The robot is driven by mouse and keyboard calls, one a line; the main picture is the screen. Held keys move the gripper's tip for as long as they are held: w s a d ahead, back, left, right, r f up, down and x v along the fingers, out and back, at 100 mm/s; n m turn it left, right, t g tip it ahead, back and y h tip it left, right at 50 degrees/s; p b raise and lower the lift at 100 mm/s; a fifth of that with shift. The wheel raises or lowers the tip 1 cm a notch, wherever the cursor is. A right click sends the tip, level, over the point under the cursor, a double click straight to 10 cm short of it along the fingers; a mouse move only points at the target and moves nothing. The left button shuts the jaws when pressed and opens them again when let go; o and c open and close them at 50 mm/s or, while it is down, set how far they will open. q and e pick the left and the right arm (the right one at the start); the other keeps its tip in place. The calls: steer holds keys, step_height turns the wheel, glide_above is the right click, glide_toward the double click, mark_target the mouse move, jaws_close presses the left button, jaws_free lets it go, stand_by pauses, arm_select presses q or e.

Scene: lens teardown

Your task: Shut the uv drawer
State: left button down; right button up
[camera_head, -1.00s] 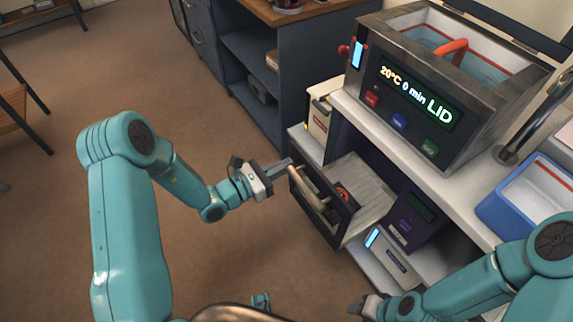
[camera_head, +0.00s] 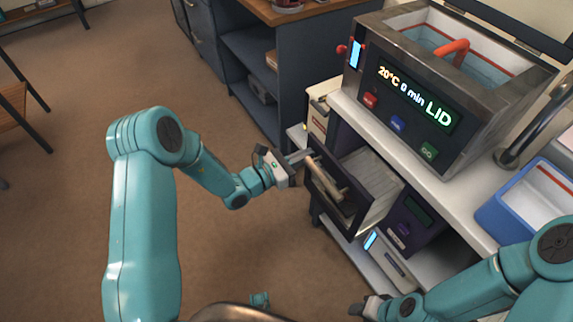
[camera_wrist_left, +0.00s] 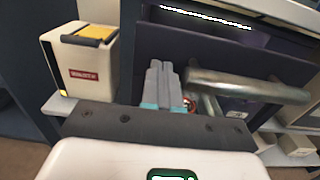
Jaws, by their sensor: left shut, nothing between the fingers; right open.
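The uv drawer (camera_head: 376,181) is partly pulled out of the dark cabinet under the counter. Its dark front carries a pale bar handle (camera_head: 328,178), which also shows in the left wrist view (camera_wrist_left: 245,86). My left gripper (camera_head: 307,155) is shut and empty, its fingertips at the upper left part of the drawer front, beside the handle. In the left wrist view the closed fingers (camera_wrist_left: 160,82) point at the dark front, left of the handle; I cannot tell whether they touch it. My right gripper (camera_head: 362,308) is open and empty, low in front of the shelves.
A cream box with a red label (camera_head: 319,115) stands left of the drawer. A white device (camera_head: 390,258) sits on the shelf below. The water bath (camera_head: 425,95) and a blue tub (camera_head: 515,205) stand on the counter. Open floor lies to the left.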

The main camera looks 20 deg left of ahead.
arm_select(q)
steer(key=b+x, duration=0.1)
steer(key=x, duration=0.5)
steer(key=b+x, duration=0.2)
steer(key=x, duration=0.4)
steer(key=shift+r, duration=0.2)
steer(key=shift+d+r, duration=0.1)
